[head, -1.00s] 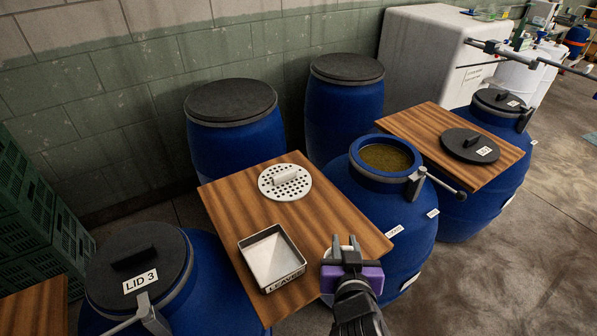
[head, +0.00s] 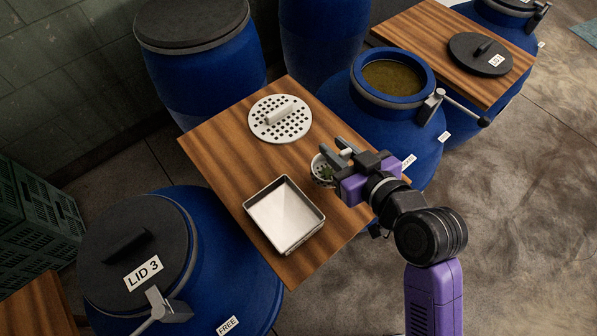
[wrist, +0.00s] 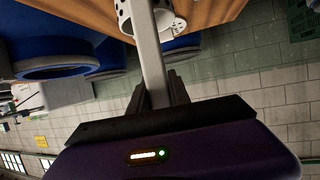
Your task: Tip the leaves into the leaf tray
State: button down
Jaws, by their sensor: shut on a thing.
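The leaf tray (head: 302,240) is a square, pale metal pan on the wooden board. It looks empty. My gripper (head: 340,154) is shut on the handle of a white perforated ladle (head: 318,172), to the upper right of the tray. Some green leaves (head: 327,171) show inside the ladle's cup. The cup is beside the tray, not over it, partly behind my gripper. I cannot tell whether it touches the board. In the wrist view the pale handle runs from between the jaws (wrist: 160,95) to the perforated cup (wrist: 125,18).
The wooden board (head: 225,150) also bears a white perforated disc (head: 270,132). An open blue barrel (head: 350,115) with murky liquid stands behind right, with a lever at its rim. A barrel with a black lid marked LID 3 (head: 120,235) stands left. A second board (head: 440,70) holds a dark lid.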

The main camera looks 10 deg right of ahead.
jog(key=s+a+r+n+g+y, duration=0.6)
jog(key=s+a+n+y, duration=0.1)
jog(key=a+n, duration=0.1)
jog(key=w+a+f+g+h+p, duration=0.4)
jog(key=a+f+g+h+p, duration=0.3)
jog(key=a+f+h, duration=0.3)
jog(key=shift+a+f+g+h+p, duration=0.3)
jog(key=shift+h+p, duration=0.45)
jog(key=shift+h, duration=1.35)
dwell(0.8)
jog(key=shift+a, duration=0.1)
jog(key=shift+w+r, duration=0.1)
dwell(0.5)
